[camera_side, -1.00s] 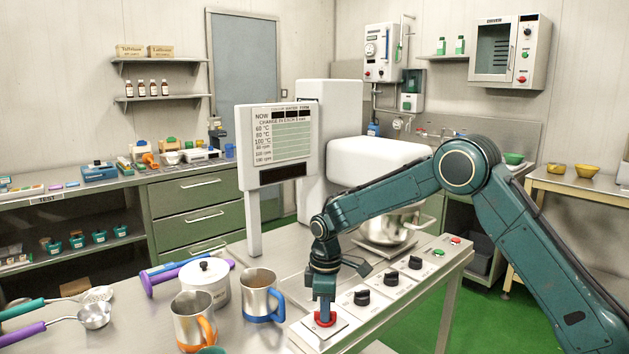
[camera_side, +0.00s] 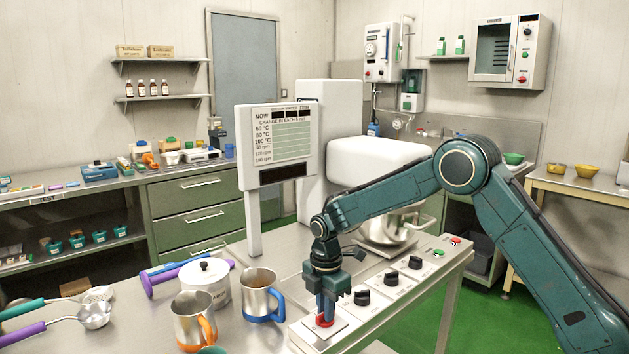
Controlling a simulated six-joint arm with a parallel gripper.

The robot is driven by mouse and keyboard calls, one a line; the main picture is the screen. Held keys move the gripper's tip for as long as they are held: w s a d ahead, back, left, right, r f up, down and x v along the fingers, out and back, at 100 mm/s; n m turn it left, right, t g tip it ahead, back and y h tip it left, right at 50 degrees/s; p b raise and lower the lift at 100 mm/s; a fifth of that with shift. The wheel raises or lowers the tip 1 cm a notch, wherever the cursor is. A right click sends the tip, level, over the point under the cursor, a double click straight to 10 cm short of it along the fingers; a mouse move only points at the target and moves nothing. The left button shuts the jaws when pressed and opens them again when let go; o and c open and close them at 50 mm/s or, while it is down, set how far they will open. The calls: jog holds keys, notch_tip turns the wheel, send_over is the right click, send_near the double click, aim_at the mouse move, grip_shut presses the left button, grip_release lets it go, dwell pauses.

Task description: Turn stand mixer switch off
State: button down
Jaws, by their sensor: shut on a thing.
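The stand mixer (camera_side: 378,158) is a large white machine with a steel bowl (camera_side: 388,228) under its head. Its control panel (camera_side: 383,309) runs along the table's front right edge. The red switch (camera_side: 322,321) sits on a light plate at the panel's near end. Black knobs (camera_side: 390,278) stand farther along the panel. My gripper (camera_side: 325,312) points down at the red switch, with its fingers shut on it. The fingers hide part of the switch, so its exact setting cannot be read.
Two steel mugs (camera_side: 259,297) and a white lidded pot (camera_side: 206,281) stand close left of my gripper. A white display board (camera_side: 278,145) rises behind them. Ladles (camera_side: 94,315) lie at the far left of the table.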

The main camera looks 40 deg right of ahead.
jog(key=shift+r, duration=0.1)
dwell(0.4)
jog(key=c, duration=1.5)
grip_release()
jog(key=shift+o, duration=0.2)
jog(key=shift+r, duration=0.1)
notch_tip(320, 180, up, 14)
jog(key=shift+f, duration=0.2)
